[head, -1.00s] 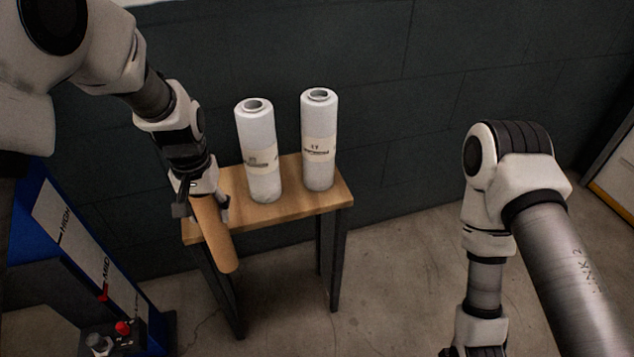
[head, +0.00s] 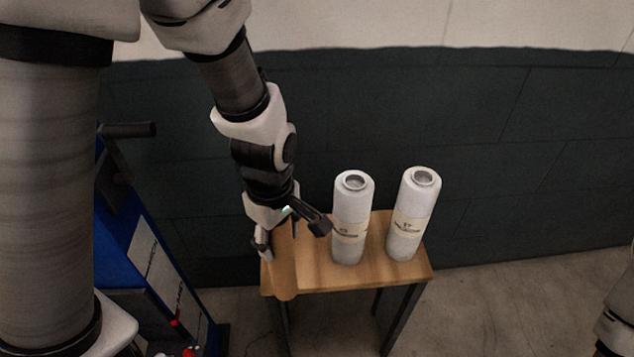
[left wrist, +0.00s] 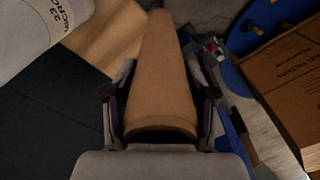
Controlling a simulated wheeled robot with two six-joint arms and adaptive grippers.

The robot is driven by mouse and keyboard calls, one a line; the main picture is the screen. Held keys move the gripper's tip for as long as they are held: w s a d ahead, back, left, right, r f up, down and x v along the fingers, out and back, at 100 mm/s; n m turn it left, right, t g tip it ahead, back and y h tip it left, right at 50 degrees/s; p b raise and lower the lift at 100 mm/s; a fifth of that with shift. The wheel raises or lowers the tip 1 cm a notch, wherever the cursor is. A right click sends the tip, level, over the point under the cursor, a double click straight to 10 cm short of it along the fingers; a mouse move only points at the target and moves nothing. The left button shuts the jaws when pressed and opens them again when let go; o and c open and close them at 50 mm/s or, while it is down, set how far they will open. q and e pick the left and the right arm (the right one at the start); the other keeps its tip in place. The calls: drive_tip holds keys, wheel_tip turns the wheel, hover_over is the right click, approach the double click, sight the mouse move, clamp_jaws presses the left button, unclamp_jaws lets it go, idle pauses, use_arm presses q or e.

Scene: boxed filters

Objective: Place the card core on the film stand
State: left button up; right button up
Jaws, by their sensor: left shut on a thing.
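The brown card core (head: 284,272) is a plain tube held in my left gripper (head: 291,241). In the left wrist view the core (left wrist: 160,70) lies between the two fingers of the gripper (left wrist: 160,95). The film stand (head: 330,272) is a small wooden-topped table with dark legs. In the head view the core is nearly upright at the stand's left end, its lower end overlapping the front edge. I cannot tell whether it touches the top. My right gripper is out of view.
Two white film rolls (head: 351,220) (head: 411,215) stand upright on the stand, right of the core. A blue unit (head: 160,265) stands at the left. A dark wall is close behind. In the left wrist view, a brown carton (left wrist: 290,80) shows at right.

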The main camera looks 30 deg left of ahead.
use_arm(q)
drive_tip(key=w+a+f, duration=0.5)
drive_tip(key=w, duration=0.5)
drive_tip(key=shift+a+p, duration=0.25)
drive_tip(key=shift+p, duration=0.2)
drive_tip(key=o, duration=1.2)
wheel_tip(320, 180, up, 12)
drive_tip(key=shift+r, duration=0.15)
